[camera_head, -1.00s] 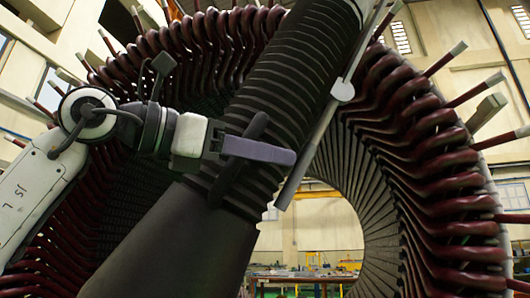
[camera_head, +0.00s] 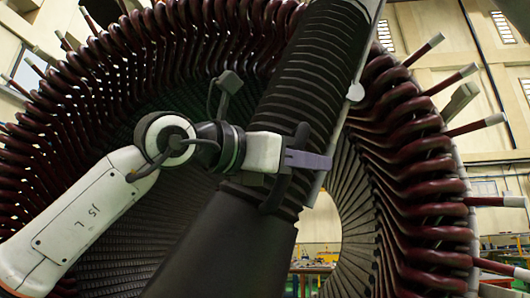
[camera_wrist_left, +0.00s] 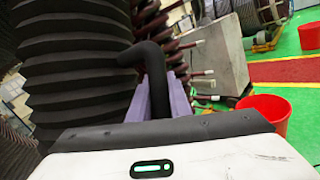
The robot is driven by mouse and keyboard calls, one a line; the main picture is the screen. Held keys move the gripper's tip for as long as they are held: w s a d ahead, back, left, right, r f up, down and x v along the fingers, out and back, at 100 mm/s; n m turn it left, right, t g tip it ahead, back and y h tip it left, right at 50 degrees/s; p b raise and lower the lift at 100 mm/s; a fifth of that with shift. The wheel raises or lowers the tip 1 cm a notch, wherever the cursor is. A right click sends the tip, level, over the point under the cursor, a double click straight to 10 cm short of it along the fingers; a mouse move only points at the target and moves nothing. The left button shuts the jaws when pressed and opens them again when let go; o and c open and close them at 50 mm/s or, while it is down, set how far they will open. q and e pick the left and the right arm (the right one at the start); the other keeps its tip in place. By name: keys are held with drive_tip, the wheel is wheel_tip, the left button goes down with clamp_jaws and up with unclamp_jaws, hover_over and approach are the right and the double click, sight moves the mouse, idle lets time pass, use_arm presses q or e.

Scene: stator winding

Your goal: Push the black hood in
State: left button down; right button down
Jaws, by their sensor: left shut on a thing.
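The black hood (camera_head: 310,75) is a ribbed, bellows-like tube that slants from the upper right down to a smooth black lower part (camera_head: 225,240). A dark bent handle (camera_head: 299,137) stands at its side near the lower end of the ribs. My left gripper (camera_head: 308,159) has purple fingers and is shut on this handle, beside the ribs. In the left wrist view the ribbed hood (camera_wrist_left: 75,75) fills the left side, and the bent handle (camera_wrist_left: 152,75) rises between the purple fingers (camera_wrist_left: 160,100). My right gripper is not in view.
The stator's dark red coil ends (camera_head: 420,160) ring the hood, and several light-tipped rods (camera_head: 475,123) stick out on the right. A light rod (camera_head: 345,125) runs along the hood's right side. The left wrist view shows a red bin (camera_wrist_left: 265,112) on a green floor.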

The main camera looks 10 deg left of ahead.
use_arm(q)
drive_tip(key=d+f+h+b, duration=0.1)
drive_tip(key=d, duration=0.5)
drive_tip(key=shift+w+f, duration=0.25)
drive_tip(key=shift+a, duration=0.1)
drive_tip(key=c, duration=1.6)
unclamp_jaws()
drive_tip(key=shift+f, duration=0.1)
drive_tip(key=shift+c, duration=0.2)
drive_tip(key=shift+w, duration=0.1)
drive_tip(key=b+v, duration=0.3)
drive_tip(key=v, duration=0.7)
